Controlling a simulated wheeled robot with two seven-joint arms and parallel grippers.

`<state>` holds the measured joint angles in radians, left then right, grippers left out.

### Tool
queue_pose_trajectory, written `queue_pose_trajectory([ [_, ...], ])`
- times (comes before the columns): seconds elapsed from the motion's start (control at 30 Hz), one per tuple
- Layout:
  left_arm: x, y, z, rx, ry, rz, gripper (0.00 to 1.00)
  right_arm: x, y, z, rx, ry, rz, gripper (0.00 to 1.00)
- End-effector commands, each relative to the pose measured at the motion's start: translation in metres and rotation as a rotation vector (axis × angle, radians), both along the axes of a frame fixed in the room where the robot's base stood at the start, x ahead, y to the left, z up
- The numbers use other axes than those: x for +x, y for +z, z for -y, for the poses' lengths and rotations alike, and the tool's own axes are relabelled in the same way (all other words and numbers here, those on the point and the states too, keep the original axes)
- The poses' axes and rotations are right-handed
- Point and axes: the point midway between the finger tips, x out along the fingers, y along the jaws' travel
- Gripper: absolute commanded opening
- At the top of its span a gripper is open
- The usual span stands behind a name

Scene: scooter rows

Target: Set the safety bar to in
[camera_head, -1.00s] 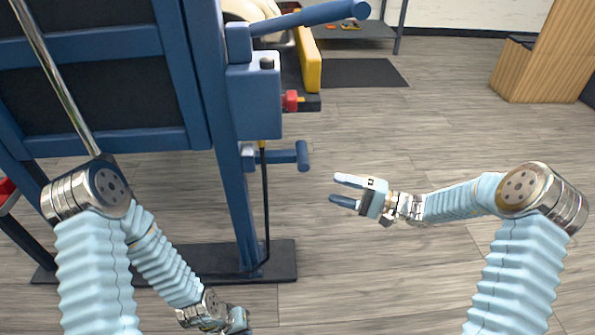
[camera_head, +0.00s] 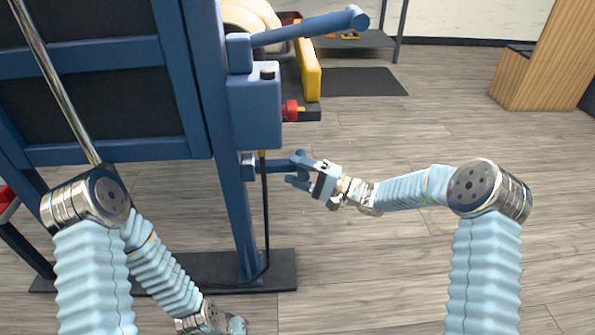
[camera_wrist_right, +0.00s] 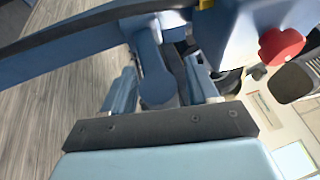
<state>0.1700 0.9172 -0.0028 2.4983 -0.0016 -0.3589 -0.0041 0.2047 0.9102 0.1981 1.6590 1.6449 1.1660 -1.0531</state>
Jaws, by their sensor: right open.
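A blue frame (camera_head: 190,75) stands at the left with two blue bars on its post. The upper bar (camera_head: 310,28) sticks out to the right with a rounded end. The lower bar (camera_head: 272,167) is shorter and ends in a knob; the frames do not label which is the safety bar. My right gripper (camera_head: 296,170) is open at the lower bar's end. In the right wrist view the blue knobbed end (camera_wrist_right: 155,75) shows between its spread fingers. My left gripper (camera_head: 236,324) is low at the bottom edge, partly cut off.
A blue box (camera_head: 255,110) with a red knob (camera_head: 290,110) sits on the post above the lower bar. A black cable (camera_head: 266,215) hangs down to the dark base plate (camera_head: 275,270). Wooden floor to the right is clear, up to a wooden cabinet (camera_head: 530,75).

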Motion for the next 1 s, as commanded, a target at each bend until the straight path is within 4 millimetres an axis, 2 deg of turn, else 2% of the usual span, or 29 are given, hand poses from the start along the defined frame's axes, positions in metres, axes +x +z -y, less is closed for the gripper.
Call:
queue_pose_trajectory([
  [0.2, 0.000, 0.000, 0.000, 0.000, 0.000, 0.000, 0.00, 0.000, 0.000, 0.000, 0.000, 0.000, 0.000, 0.59],
  [0.23, 0.000, 0.000, 0.000, 0.000, 0.000, 0.000, 0.00, 0.000, 0.000, 0.000, 0.000, 0.000, 0.000, 0.56],
  [0.6, 0.000, 0.000, 0.000, 0.000, 0.000, 0.000, 0.00, 0.000, 0.001, 0.000, 0.002, 0.000, 0.002, 0.00],
  [0.77, 0.000, -0.002, 0.000, 0.000, 0.000, 0.000, 0.00, 0.000, 0.001, -0.002, 0.003, 0.000, 0.003, 0.00],
  [0.87, 0.000, -0.013, 0.001, -0.002, -0.002, -0.001, 0.00, 0.000, -0.002, -0.017, 0.006, 0.002, 0.006, 0.00],
  [1.0, -0.001, -0.030, 0.003, -0.006, -0.004, -0.004, 0.00, -0.001, -0.002, -0.049, 0.007, 0.002, 0.008, 0.00],
])
